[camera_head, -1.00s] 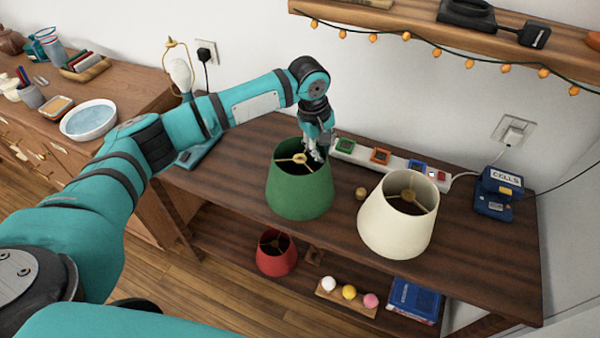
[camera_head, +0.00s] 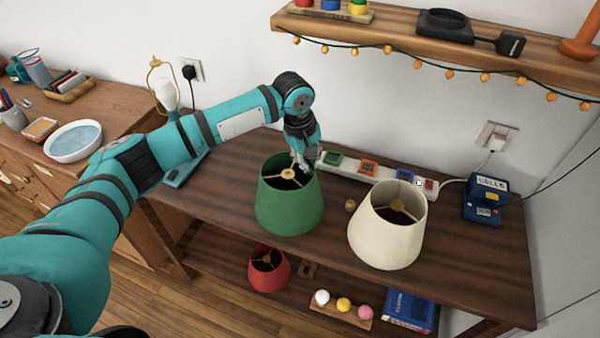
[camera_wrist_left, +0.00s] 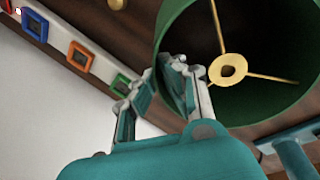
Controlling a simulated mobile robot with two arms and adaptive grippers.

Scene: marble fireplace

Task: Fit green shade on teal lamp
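The green shade (camera_head: 290,210) stands on the dark wooden table, its open top with a brass ring and spokes facing up. It also shows in the left wrist view (camera_wrist_left: 175,25). My left gripper (camera_head: 304,163) is at the shade's far rim. In the wrist view its fingers (camera_wrist_left: 160,78) are close together around the rim, one outside and one inside; whether they press on the wall is not clear. The teal lamp, with a white bulb (camera_head: 166,95) and a brass harp, stands at the table's left end, its teal base (camera_head: 182,172) partly behind my arm. My right gripper is not in view.
A cream shade (camera_head: 388,235) stands right of the green one, with a small brass knob (camera_head: 350,205) between them. A power strip (camera_head: 385,175) lies behind. A red shade (camera_head: 268,270) is on the lower shelf. A wall shelf (camera_head: 400,40) hangs above.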

